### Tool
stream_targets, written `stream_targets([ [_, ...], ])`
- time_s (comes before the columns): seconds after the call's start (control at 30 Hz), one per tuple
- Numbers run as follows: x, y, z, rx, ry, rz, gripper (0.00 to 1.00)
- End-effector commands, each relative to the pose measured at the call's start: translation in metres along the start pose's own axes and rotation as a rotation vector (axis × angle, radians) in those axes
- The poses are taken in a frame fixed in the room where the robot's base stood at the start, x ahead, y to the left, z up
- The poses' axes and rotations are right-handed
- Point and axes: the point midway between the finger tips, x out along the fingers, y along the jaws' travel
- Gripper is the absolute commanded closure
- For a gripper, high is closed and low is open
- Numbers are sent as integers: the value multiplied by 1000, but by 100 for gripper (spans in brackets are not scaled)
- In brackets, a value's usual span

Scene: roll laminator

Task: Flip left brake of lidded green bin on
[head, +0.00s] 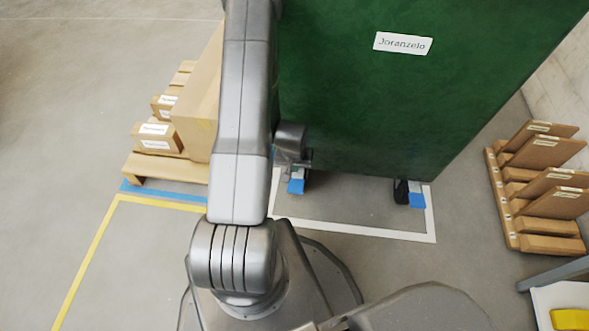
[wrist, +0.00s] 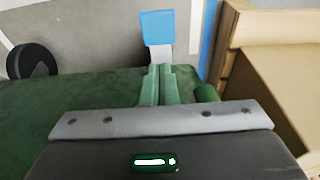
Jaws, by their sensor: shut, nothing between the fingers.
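The green bin (head: 370,110) stands upright in the head view with a white label on its near face; its lid cannot be made out. Its left brake, a blue pedal (head: 296,186), is low at the bin's left bottom corner. The right blue pedal (head: 417,200) sits by a black wheel. My gripper (head: 297,164) is down at the left corner, just above the left pedal and partly hidden by my arm. In the wrist view the shut, empty fingers (wrist: 160,70) point at the blue pedal (wrist: 157,27) on its grey lever. Contact cannot be told.
Cardboard boxes (head: 203,105) on a wooden pallet (head: 150,172) stand close left of the bin. White floor lines (head: 350,230) frame the bin's spot. A wooden rack with brown boards (head: 545,185) stands at right. Bare floor lies at far left.

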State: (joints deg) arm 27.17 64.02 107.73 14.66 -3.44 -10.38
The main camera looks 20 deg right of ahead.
Motion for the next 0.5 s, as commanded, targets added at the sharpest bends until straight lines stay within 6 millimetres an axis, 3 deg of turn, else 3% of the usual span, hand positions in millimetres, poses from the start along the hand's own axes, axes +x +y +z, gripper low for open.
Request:
stream_targets([
  [0.03,16,0,2,0,-2,0,100],
  [0.3,68,0,2,-1,-2,0,100],
  [0.5,91,0,9,-1,-2,0,100],
])
